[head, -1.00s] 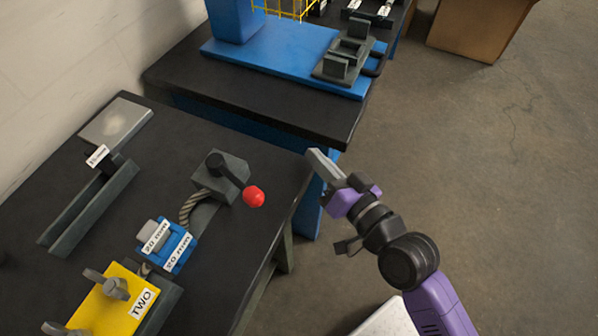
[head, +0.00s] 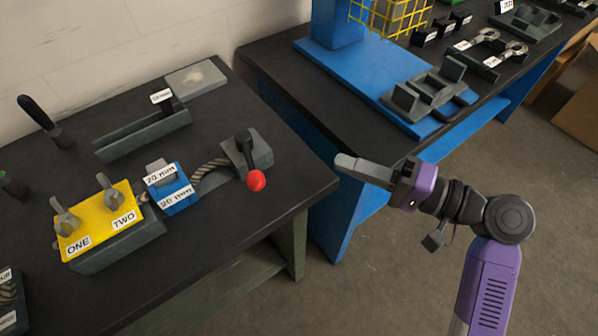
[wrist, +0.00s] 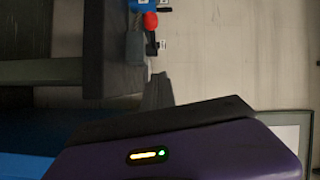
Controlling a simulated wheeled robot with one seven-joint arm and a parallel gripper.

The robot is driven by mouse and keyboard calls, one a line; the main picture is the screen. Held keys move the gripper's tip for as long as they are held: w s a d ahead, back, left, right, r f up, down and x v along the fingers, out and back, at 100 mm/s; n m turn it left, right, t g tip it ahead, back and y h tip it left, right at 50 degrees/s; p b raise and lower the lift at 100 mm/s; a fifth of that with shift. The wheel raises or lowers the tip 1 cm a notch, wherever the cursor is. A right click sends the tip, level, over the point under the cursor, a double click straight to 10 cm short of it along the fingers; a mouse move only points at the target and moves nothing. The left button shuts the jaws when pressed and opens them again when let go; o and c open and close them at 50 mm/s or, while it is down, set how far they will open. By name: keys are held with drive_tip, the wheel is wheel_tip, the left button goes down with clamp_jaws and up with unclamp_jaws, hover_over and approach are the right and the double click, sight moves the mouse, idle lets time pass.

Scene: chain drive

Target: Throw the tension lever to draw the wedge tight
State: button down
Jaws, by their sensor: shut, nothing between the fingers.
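The tension lever (head: 248,160) is a dark arm with a red ball knob (head: 256,180), pivoted on a grey block (head: 262,150) near the right edge of the black bench. The knob also shows small in the wrist view (wrist: 151,21). A braided cable (head: 212,166) runs from the lever block to a blue block (head: 172,188) labelled 20 mm. I cannot tell which part is the wedge. My gripper (head: 345,162) is shut and empty, to the right of the knob and apart from it, past the bench edge. Its fingers also show in the wrist view (wrist: 158,92).
A yellow plate (head: 98,222) labelled ONE and TWO, with two wing clamps, sits left of the blue block. A grey channel (head: 145,134) lies behind. A second bench (head: 290,80) with a blue base plate stands behind. Open floor lies at the right.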

drive_tip(key=shift+s+a+f+g, duration=0.2)
drive_tip(key=shift+s+g, duration=0.1)
drive_tip(key=shift+s, duration=0.15)
drive_tip(key=shift+a, duration=0.1)
drive_tip(key=p+x, duration=0.1)
drive_tip(key=x, duration=0.8)
drive_tip(key=shift+w+a+r, duration=0.15)
drive_tip(key=shift+w+a, duration=0.05)
drive_tip(key=shift+a, duration=0.1)
drive_tip(key=shift+s+a+f+p, duration=0.15)
drive_tip(key=shift+s+a+p, duration=0.05)
drive_tip(key=shift+s+a, duration=0.35)
drive_tip(key=shift+s+a+f+p, duration=0.15)
drive_tip(key=shift+s+a+f, duration=0.05)
drive_tip(key=shift+s+a, duration=0.35)
drive_tip(key=shift+s+a+f, duration=0.15)
drive_tip(key=shift+s+a, duration=0.1)
drive_tip(key=shift+s, duration=0.05)
drive_tip(key=shift+s+a, duration=0.1)
